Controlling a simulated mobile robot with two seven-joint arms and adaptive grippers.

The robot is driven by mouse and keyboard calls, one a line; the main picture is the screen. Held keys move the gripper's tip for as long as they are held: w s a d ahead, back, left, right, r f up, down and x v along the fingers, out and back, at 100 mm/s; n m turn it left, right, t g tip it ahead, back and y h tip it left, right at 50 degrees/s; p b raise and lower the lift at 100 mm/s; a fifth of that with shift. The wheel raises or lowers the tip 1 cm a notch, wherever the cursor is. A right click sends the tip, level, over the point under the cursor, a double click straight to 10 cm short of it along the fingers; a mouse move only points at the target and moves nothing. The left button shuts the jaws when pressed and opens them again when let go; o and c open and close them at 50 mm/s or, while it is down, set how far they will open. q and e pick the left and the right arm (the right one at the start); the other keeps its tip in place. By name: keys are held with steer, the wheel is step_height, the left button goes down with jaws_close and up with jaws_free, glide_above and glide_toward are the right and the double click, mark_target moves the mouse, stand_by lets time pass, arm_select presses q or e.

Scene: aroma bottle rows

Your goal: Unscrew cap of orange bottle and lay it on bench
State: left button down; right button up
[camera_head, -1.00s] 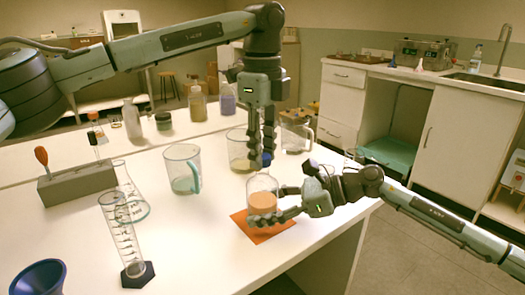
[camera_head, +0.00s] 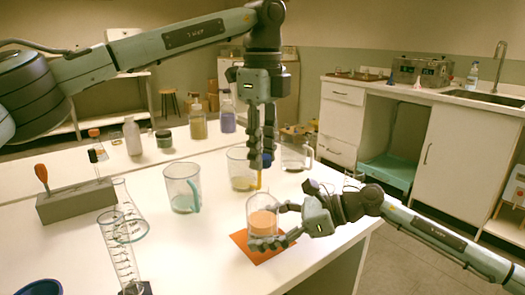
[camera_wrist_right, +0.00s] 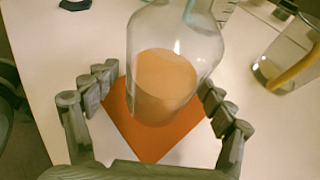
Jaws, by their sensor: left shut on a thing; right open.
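The clear bottle with orange liquid (camera_head: 262,222) stands upright on an orange mat (camera_head: 241,240) near the bench's right edge. It also shows in the right wrist view (camera_wrist_right: 165,85), its top cut off by the frame. My left gripper (camera_head: 262,158) points down above the bottle, shut on the dark blue cap (camera_head: 267,161). A gap shows between cap and bottle. My right gripper (camera_head: 279,226) is open, its fingers on either side of the bottle's lower body. Contact with the glass is unclear.
A handled beaker (camera_head: 182,185) is left of the bottle, and two more glass vessels stand behind it. A grey rack (camera_head: 75,202) and a measuring cylinder (camera_head: 118,245) are further left. Several bottles stand farther back. The white bench (camera_head: 200,255) is bare left of the mat.

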steer(key=v, duration=1.2)
arm_select(q)
steer(key=shift+d, duration=0.1)
